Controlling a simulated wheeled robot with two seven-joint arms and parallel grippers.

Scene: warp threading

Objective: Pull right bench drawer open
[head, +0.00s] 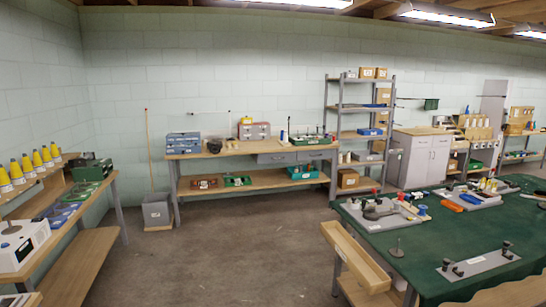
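The wooden-topped bench (230,153) stands against the far wall, some way off across the floor. Two grey drawers hang under the right half of its top. The right bench drawer (316,155) is at the bench's right end and looks shut, with a small dark handle on its front. The left drawer (276,158) beside it also looks shut. Neither of my grippers shows in the head view.
Open concrete floor (250,245) lies before the bench. A green-covered table (430,250) with a wooden trough (350,255) fills the right foreground. A side bench (75,225) runs along the left. A grey bin (157,212) and metal shelves (347,108) flank the far bench.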

